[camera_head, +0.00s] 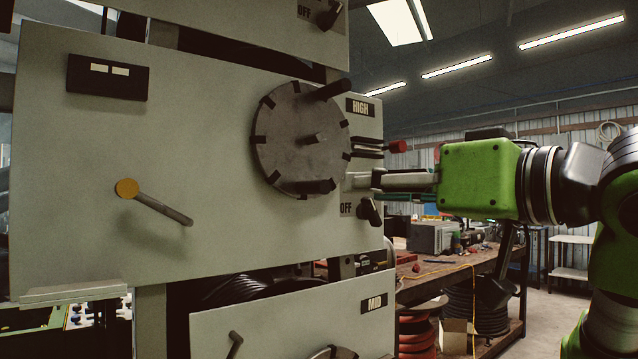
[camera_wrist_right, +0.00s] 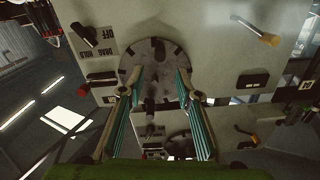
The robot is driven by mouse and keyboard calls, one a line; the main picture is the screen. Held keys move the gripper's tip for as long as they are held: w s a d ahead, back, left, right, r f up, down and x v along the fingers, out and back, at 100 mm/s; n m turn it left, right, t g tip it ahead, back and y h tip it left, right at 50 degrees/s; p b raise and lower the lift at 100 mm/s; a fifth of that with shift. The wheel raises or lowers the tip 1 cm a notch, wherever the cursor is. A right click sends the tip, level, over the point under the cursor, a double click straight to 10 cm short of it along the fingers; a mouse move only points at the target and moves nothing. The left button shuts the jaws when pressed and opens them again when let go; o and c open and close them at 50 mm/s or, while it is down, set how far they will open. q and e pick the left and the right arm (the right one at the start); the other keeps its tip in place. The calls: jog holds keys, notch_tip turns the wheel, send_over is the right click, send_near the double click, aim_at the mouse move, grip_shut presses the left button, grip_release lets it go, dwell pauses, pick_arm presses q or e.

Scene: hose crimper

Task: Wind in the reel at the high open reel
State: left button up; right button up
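The high reel is a round grey disc (camera_head: 290,155) with dark notches on its rim, on the pale panel labelled HIGH. A dark crank handle (camera_head: 334,89) sticks out at its upper right and a short hub (camera_head: 314,138) at its centre. My right gripper (camera_head: 360,181) is at the lower right edge of the disc. In the right wrist view my right gripper (camera_wrist_right: 160,80) has its fingers spread, with the disc (camera_wrist_right: 140,65) beyond them. A dark post (camera_wrist_right: 150,112) shows between the fingers; I cannot tell whether they touch it. My left gripper is not in view.
A yellow-ended lever (camera_head: 160,205) and a small dark display (camera_head: 107,78) are on the panel's left. A black OFF switch (camera_head: 370,211) and a red-ended lever (camera_head: 397,147) are close to my right gripper. The MID panel (camera_head: 290,325) is below. A workbench (camera_head: 455,275) stands behind.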

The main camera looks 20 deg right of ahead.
aim_at(325, 190)
jog(key=p+x, duration=0.2)
jog(key=x, duration=0.9)
jog(key=shift+p, duration=0.3)
jog(key=shift+w+a+f, duration=0.15)
jog(key=shift+w, duration=0.25)
jog(key=shift+s, duration=0.1)
grip_shut()
